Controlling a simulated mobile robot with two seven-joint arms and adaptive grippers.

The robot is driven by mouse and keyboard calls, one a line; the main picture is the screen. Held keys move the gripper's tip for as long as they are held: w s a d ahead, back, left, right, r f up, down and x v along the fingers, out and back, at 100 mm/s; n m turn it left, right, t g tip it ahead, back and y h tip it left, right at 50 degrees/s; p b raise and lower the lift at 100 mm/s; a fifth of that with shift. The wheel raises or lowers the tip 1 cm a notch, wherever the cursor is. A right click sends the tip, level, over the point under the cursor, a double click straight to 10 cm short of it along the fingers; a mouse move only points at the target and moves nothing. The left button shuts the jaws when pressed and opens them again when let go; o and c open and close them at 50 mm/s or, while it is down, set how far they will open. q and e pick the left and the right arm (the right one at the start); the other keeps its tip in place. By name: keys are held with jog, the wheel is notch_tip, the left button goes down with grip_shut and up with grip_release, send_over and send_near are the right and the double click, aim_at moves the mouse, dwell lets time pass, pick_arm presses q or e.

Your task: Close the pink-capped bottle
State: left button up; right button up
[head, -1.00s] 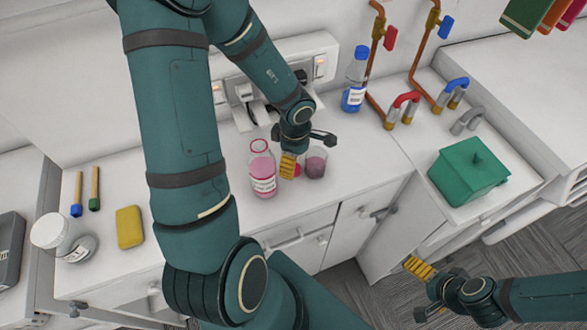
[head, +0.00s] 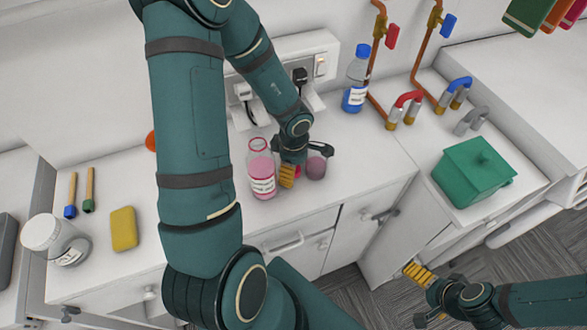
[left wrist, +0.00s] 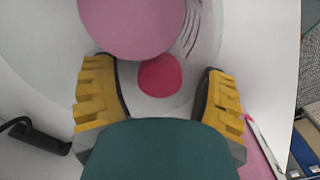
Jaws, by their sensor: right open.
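The bottle (head: 262,172) with pink liquid and a white label stands upright on the counter in the head view, its neck uncapped. The pink cap (left wrist: 160,75) lies on the counter and shows between my left fingers in the left wrist view; in the head view it is mostly hidden. My left gripper (left wrist: 158,100) is open, with a gap on each side of the cap. In the head view the left gripper (head: 288,175) is low, between the bottle and a beaker of pink liquid (head: 316,167). My right gripper (head: 418,274) is open and empty, off the counter's front.
A blue-capped bottle (head: 356,80) stands at the back, beside pipes and taps (head: 404,108). A green lidded box (head: 472,172) is at the right. A yellow sponge (head: 124,228) and a jar (head: 56,238) are at the left. The beaker stands close to the left gripper.

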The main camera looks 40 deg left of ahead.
pick_arm(q)
jog(key=c, duration=0.6)
jog(key=shift+r, duration=0.1)
notch_tip(320, 180, up, 16)
jog(key=p, duration=0.5)
jog(key=shift+r, duration=0.9)
